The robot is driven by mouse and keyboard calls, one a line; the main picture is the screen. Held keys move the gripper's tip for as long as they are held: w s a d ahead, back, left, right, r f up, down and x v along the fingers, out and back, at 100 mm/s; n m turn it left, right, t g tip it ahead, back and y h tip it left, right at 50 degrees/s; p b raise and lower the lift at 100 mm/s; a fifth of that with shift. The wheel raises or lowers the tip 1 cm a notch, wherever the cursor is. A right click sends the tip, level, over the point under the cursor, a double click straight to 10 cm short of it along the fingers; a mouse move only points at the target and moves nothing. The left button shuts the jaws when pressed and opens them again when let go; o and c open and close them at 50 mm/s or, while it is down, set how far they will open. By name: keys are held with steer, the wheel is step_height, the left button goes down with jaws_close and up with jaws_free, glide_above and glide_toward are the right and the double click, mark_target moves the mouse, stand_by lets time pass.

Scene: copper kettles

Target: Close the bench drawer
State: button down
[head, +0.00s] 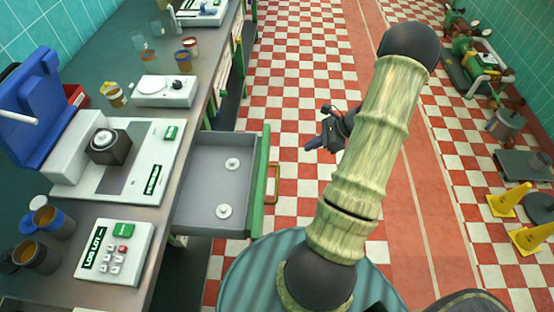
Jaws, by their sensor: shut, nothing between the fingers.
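The bench drawer (202,160) is pulled out from the bench on the left in the head view. It is a grey tray with a green front (262,180) and a brass-coloured handle (274,184). Two small white round pieces (232,164) lie inside it. My gripper (312,144) is dark and shut, with nothing in it. It is to the right of the drawer front and handle in the picture, apart from them. Part of my gripper's wrist is hidden behind my arm.
The bench top (140,215) holds a blue-lidded machine (38,105), a keypad box (115,252), a white scale (165,91) and several cups. The checkered floor (300,60) is open. Yellow wet-floor style signs (510,200) and green machinery (478,62) stand at the right.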

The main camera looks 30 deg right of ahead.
steer(key=w+a+r+p+x, duration=0.1)
steer(key=r+x, duration=0.1)
steer(key=x, duration=1)
steer(key=shift+a+f, duration=0.2)
steer(key=shift+a, duration=0.4)
steer(key=shift+w+a, duration=0.1)
steer(key=shift+w, duration=0.2)
